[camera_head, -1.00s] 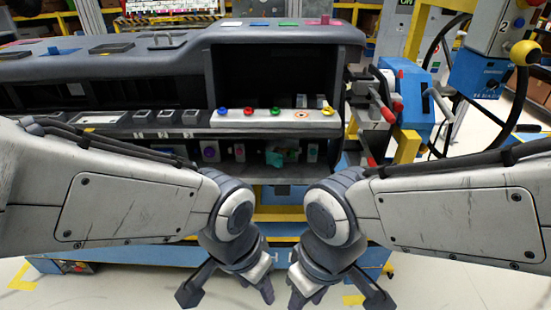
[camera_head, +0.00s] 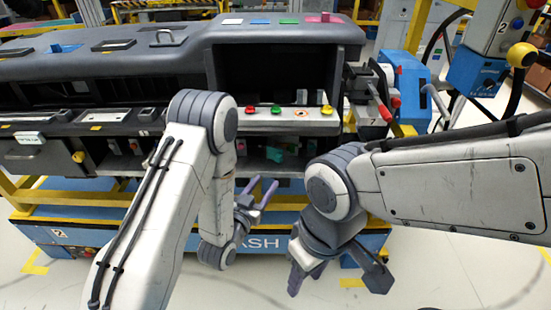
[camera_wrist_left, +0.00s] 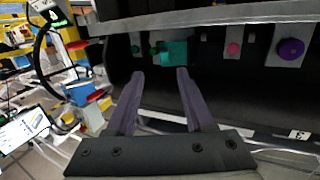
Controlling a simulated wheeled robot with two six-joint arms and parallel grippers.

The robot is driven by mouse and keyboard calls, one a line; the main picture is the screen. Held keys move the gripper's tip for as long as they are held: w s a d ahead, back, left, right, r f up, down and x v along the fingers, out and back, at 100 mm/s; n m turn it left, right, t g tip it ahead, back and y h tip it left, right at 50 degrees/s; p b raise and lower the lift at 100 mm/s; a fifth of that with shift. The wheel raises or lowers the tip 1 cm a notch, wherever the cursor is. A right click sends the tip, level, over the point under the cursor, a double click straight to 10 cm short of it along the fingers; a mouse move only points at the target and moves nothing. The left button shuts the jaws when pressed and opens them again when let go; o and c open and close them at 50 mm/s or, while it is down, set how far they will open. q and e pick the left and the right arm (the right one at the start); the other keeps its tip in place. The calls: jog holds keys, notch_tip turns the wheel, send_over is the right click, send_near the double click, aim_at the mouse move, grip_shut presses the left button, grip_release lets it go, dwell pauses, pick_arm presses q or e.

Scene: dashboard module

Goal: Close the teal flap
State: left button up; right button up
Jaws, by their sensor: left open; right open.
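The teal flap (camera_head: 275,154) is a small piece inside the lower opening of the dashboard module, under the button ledge. In the left wrist view the teal flap (camera_wrist_left: 173,53) stands out from a pale plate just beyond my fingertips. My left gripper (camera_head: 264,183) is open and empty, below and in front of the flap in the head view. In the left wrist view my left gripper (camera_wrist_left: 160,75) points at the flap with no clear contact. My right gripper (camera_head: 337,282) is open and empty, low in front of the module.
A pink knob (camera_wrist_left: 233,48) and a purple knob (camera_wrist_left: 291,49) sit beside the flap in the left wrist view. The button ledge (camera_head: 285,124) overhangs the opening. A blue lever box (camera_head: 405,85) stands at the right. Floor in front is clear.

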aim_at(277, 159)
pick_arm(q)
jog(key=shift+t, duration=0.4)
jog(key=x, duration=0.3)
jog(key=p+x, duration=0.1)
jog(key=x, duration=0.2)
jog(key=p+x, duration=0.1)
jog(key=x, duration=0.2)
jog(key=shift+w+a+r, duration=0.2)
jog(key=shift+w, duration=0.25)
grip_shut()
